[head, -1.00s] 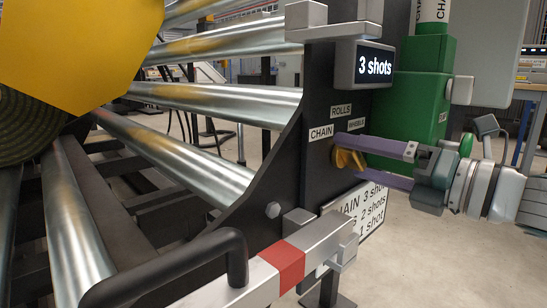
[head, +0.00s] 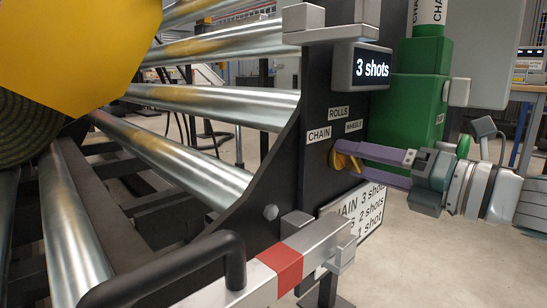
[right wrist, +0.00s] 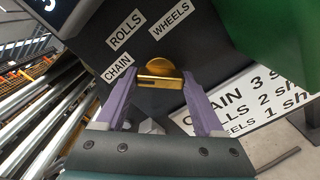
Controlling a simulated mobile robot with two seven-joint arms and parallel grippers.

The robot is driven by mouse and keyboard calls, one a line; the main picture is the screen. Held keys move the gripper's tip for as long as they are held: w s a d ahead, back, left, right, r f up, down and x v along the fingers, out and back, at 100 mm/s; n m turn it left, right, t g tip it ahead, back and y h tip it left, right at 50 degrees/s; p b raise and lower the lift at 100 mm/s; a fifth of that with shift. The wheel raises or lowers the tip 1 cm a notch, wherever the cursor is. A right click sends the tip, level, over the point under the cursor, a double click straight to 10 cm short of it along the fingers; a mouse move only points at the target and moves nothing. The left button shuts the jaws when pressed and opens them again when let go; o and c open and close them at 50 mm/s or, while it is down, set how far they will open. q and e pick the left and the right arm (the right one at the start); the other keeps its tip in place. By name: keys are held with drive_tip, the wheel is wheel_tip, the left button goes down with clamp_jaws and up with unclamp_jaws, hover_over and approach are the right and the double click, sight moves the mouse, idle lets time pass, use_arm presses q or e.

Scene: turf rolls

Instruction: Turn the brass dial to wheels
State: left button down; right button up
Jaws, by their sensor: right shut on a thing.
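The brass dial (head: 345,157) sits on the dark upright plate (head: 318,180) of the machine, below the labels CHAIN (head: 319,134), ROLLS (head: 339,112) and WHEELS (head: 354,126). My right gripper (head: 362,162) comes in from the right, its two purple fingers shut on the dial. In the right wrist view the dial (right wrist: 160,66) shows as a round brass knob with a bar between the fingertips. The fingers partly cover it, and I cannot tell which label it points to. My left gripper is not in view.
A display (head: 372,67) reading "3 shots" is above the dial. A green housing (head: 425,85) stands close behind my right gripper. A white shot chart (head: 355,212) is below. A red-and-silver bar (head: 283,265) crosses the front; steel rollers (head: 175,160) lie left.

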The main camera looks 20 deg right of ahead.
drive_tip(key=m+p, duration=0.1)
drive_tip(key=m, duration=0.1)
drive_tip(key=m+p, duration=0.1)
drive_tip(key=shift+r+m+p, duration=0.2)
drive_tip(key=shift+m+p, duration=0.15)
drive_tip(key=shift+m, duration=0.05)
drive_tip(key=m+p, duration=0.2)
drive_tip(key=m, duration=0.2)
drive_tip(key=shift+m, duration=0.3)
drive_tip(key=m+p, duration=0.2)
drive_tip(key=m, duration=0.3)
drive_tip(key=shift+f, duration=0.1)
drive_tip(key=m+p, duration=0.1)
drive_tip(key=m, duration=0.2)
drive_tip(key=shift+m, duration=0.7)
drive_tip(key=shift+f, duration=0.1)
